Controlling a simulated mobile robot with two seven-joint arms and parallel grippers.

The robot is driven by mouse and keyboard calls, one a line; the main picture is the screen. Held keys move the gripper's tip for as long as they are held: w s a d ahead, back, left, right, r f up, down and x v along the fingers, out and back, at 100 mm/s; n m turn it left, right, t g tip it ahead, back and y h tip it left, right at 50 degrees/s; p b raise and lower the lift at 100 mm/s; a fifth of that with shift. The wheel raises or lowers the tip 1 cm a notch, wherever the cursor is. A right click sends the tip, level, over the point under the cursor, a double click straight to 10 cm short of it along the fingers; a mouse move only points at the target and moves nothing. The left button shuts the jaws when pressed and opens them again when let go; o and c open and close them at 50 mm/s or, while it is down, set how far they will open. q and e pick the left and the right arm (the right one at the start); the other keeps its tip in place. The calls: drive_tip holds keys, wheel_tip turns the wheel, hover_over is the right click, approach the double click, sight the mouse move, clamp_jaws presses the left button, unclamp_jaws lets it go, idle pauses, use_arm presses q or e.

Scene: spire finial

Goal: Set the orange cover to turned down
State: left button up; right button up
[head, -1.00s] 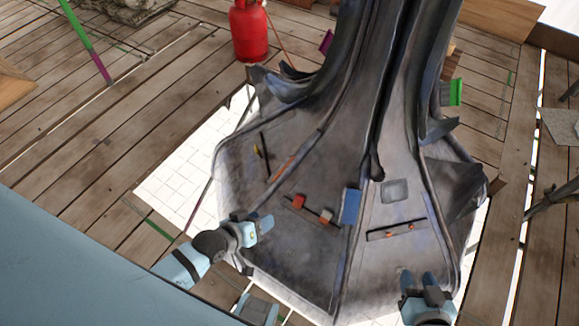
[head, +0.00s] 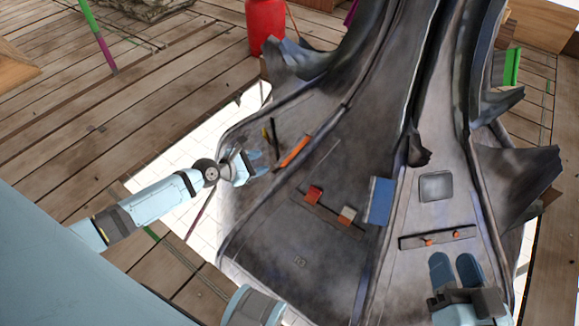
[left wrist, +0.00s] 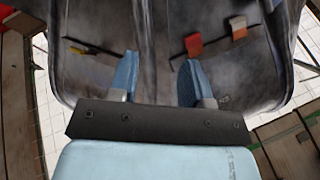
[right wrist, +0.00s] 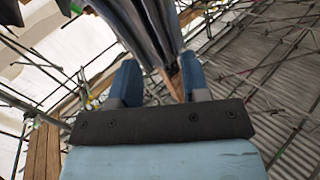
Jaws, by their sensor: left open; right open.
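Several orange parts sit on the grey spire's base, and I cannot tell which is the orange cover. An orange-red flap (head: 314,195) and a white-and-orange flap (head: 347,215) sit on one dark strip; the left wrist view shows the orange-red flap (left wrist: 193,44) and the white-and-orange flap (left wrist: 239,28). A long orange bar (head: 293,152) lies along a rib. My left gripper (head: 261,162) is open and empty, left of that bar. My right gripper (head: 455,266) is open and empty, below a strip with small orange knobs (head: 428,240).
A blue panel (head: 379,200) stands beside the flaps, and a grey square plate (head: 436,186) is right of it. Raised ribs divide the base. A red cylinder (head: 265,25) stands behind on the plank deck.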

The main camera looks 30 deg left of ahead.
use_arm(q)
drive_tip(key=w+a+f+n+b, duration=0.2)
drive_tip(key=n, duration=0.1)
drive_tip(key=b, duration=0.3)
approach(287, 152)
drive_tip(key=x, duration=0.3)
drive_tip(key=shift+t, duration=0.3)
drive_tip(key=b+x, duration=0.2)
drive_tip(key=x, duration=0.4)
drive_tip(key=shift+w+d+f, duration=0.15)
drive_tip(key=shift+w+f, duration=0.05)
drive_tip(key=shift+f, duration=0.1)
drive_tip(key=shift+w+d+f+b, duration=0.2)
drive_tip(key=shift+w+b, duration=0.25)
drive_tip(key=shift+w, duration=0.05)
drive_tip(key=shift+w+d, duration=0.1)
use_arm(e)
drive_tip(key=f+n, duration=0.1)
drive_tip(key=w+f+n, duration=0.1)
drive_tip(key=f+n+y, duration=0.1)
drive_tip(key=f, duration=0.1)
drive_tip(key=shift+w+d, duration=0.25)
use_arm(q)
drive_tip(key=shift+c, duration=0.2)
clamp_jaws()
